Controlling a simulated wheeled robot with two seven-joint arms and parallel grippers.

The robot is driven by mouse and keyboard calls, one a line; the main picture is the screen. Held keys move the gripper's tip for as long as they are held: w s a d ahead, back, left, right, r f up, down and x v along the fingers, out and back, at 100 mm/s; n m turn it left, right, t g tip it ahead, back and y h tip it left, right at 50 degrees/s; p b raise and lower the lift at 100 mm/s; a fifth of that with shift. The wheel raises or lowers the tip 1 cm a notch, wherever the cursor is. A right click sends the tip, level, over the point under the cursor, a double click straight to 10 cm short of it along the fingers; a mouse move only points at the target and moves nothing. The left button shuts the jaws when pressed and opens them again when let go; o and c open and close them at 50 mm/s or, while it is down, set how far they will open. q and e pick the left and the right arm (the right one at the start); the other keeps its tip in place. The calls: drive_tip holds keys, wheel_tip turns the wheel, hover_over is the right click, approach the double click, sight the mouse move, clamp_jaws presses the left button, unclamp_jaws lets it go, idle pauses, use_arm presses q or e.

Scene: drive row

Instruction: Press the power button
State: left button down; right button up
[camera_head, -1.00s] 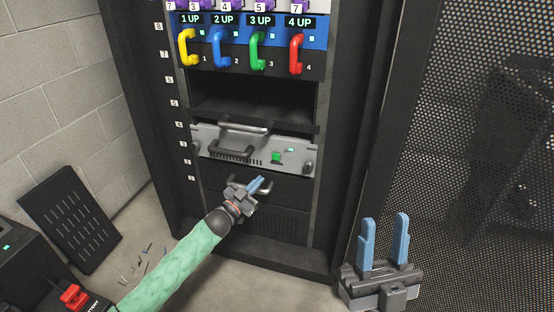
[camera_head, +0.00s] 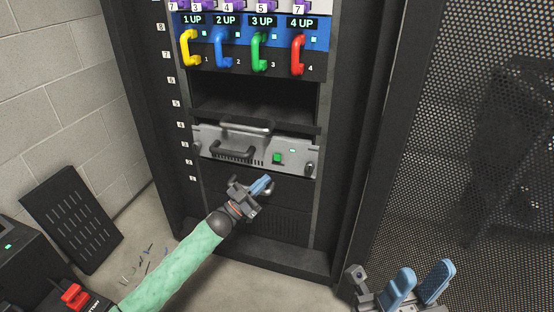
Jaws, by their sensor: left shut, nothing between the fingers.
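The power button looks like a small green square button (camera_head: 277,157) on the front of a grey rack unit (camera_head: 225,141), right of the unit's dark handle. A small light (camera_head: 292,151) glows on the unit's face just right of the button. My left gripper (camera_head: 261,186) has its blue fingers together and is empty. In the picture it lies below the button, in front of the dark lower panel, not touching the button. My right gripper (camera_head: 420,280) is at the bottom right with its two blue fingers apart, with nothing between them.
Above the unit is an empty dark bay (camera_head: 255,98), then a row of yellow, blue, green and red handles. A perforated mesh door (camera_head: 460,130) stands on the right. A slotted black panel (camera_head: 70,218) leans at the left, with small loose parts on the floor.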

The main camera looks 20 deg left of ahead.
sight(277, 157)
use_arm(q)
drive_tip(key=w+b, duration=0.3)
drive_tip(key=w, duration=0.5)
drive_tip(key=shift+w+d, duration=0.15)
drive_tip(key=shift+w, duration=0.15)
idle(0.6)
idle(0.5)
idle(0.6)
drive_tip(key=shift+w, duration=0.15)
drive_tip(key=shift+w, duration=0.3)
